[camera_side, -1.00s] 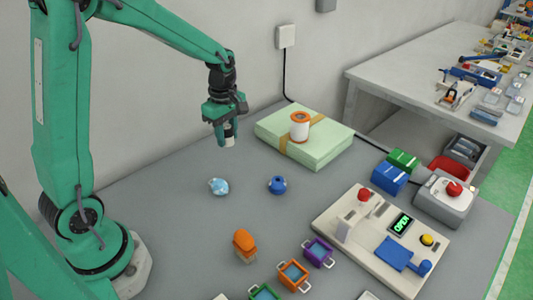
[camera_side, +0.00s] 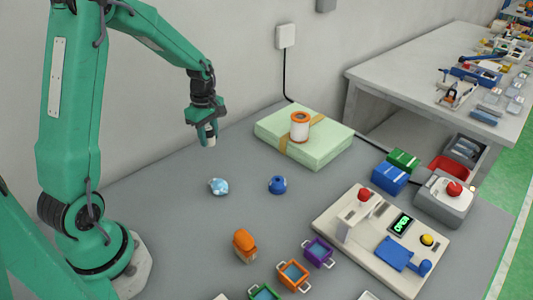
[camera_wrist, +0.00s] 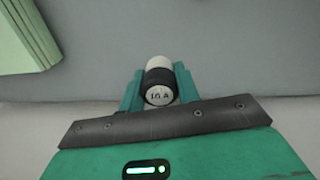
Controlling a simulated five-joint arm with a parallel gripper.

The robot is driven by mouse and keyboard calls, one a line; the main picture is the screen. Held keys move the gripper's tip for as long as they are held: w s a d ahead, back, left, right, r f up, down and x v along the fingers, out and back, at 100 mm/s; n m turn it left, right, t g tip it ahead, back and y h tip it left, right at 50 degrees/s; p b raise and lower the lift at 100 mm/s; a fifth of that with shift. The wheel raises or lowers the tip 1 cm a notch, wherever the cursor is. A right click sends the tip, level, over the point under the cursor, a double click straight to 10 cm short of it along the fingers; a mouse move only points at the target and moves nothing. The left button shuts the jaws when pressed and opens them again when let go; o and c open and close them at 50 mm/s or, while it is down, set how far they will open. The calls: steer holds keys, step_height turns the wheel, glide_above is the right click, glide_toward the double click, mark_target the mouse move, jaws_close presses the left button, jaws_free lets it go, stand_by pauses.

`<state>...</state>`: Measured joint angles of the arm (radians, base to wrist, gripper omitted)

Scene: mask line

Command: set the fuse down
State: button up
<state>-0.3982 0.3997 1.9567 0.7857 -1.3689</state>
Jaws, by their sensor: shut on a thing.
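The fuse (camera_wrist: 160,80) is a small cylinder with a white body, a black band and an end face marked "10 A". In the wrist view it sits between the two green fingers of my gripper (camera_wrist: 160,90), which is shut on it. In the side view my gripper (camera_side: 207,130) hangs above the rear left of the grey table (camera_side: 150,190), with the fuse's pale end (camera_side: 210,142) pointing down. The fuse looks clear of the table, but its exact height is hard to tell.
A light blue item (camera_side: 218,186) and a dark blue one (camera_side: 277,185) stand in front. A green box (camera_side: 320,150) carries a white-orange spool (camera_side: 300,126). An orange item (camera_side: 244,244), small bins (camera_side: 293,276) and a control panel (camera_side: 340,245) stand nearer. Table left of the light blue item is bare.

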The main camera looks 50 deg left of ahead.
mark_target(206, 154)
steer(key=a+f, duration=0.1)
steer(key=a, duration=0.1)
steer(key=a+f, duration=0.1)
steer(key=a, duration=0.1)
steer(key=shift+w+f, duration=0.15)
steer(key=shift+f, duration=0.1)
steer(key=shift+d+f, duration=0.1)
steer(key=shift+f, duration=1.8)
steer(key=shift+f, duration=0.15)
steer(key=o, duration=1)
steer(key=shift+c, duration=0.2)
step_height(206, 154, up, 12)
